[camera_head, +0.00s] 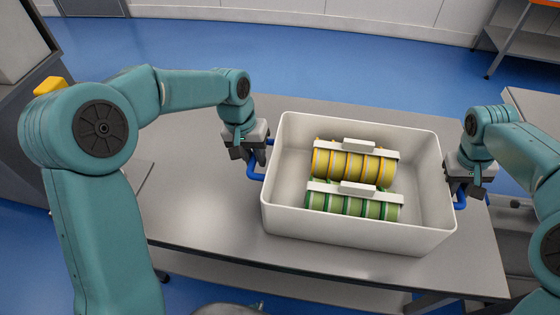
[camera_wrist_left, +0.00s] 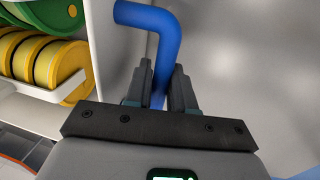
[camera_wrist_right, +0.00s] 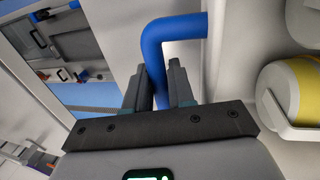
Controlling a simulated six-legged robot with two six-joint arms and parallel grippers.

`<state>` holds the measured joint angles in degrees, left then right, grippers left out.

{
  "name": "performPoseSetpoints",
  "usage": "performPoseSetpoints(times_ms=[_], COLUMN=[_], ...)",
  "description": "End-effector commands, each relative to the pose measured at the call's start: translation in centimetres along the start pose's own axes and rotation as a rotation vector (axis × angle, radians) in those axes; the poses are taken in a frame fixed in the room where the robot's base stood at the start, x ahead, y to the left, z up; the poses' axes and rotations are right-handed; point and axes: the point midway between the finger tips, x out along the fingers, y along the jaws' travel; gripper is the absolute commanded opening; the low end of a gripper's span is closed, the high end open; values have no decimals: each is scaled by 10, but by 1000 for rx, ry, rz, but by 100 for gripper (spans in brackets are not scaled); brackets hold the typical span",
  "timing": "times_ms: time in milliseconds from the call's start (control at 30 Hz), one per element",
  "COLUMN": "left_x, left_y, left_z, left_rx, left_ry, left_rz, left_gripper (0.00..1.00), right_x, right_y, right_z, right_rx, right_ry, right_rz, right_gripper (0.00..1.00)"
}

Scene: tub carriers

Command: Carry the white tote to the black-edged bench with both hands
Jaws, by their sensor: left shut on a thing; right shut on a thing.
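The white tote (camera_head: 358,235) is an open tub on a grey-topped bench with a dark edge (camera_head: 205,215). Inside it lie a rack of yellow rolls (camera_head: 350,166) and a rack of green rolls (camera_head: 352,206), each with a white holder. Blue handles stick out from its two ends. My left gripper (camera_head: 256,160) is shut on the left blue handle, which runs between its fingers in the left wrist view (camera_wrist_left: 160,65). My right gripper (camera_head: 468,190) is shut on the right blue handle, also between the fingers in the right wrist view (camera_wrist_right: 155,60). I cannot tell whether the tote touches the bench.
Another grey-topped table (camera_head: 535,105) stands at the right. A shelf unit with an orange edge (camera_head: 525,35) is at the back right. A dark cabinet (camera_head: 25,90) stands at the left. Blue floor (camera_head: 270,65) is open behind the bench.

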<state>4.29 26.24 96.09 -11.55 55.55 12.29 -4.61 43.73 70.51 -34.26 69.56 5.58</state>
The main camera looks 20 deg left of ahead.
Motion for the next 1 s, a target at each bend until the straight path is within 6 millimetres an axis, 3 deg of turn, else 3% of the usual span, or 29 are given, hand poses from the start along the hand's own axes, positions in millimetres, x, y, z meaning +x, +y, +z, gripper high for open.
performPoseSetpoints(times_ms=[67, 100, 167, 733, 1000], left_x=[4, 4, 4, 2, -26], left_y=[-1, -1, -1, 0, 5], left_z=[-2, 0, 0, 0, 0], left_rx=[0, 0, 0, 0, 0], left_ry=[8, 0, 0, 0, 0], left_rz=[1, -1, 0, 0, 0], left_gripper=[0, 33, 49, 49, 49], right_x=[3, 4, 4, 2, -26], right_y=[1, 0, 0, -1, 5], right_z=[-1, 0, 0, 0, 0], right_rx=[4, 1, 1, -1, -1], right_ry=[9, 1, 1, -1, 0], right_rz=[3, 1, 1, -1, -1], right_gripper=[0, 33, 49, 49, 49])
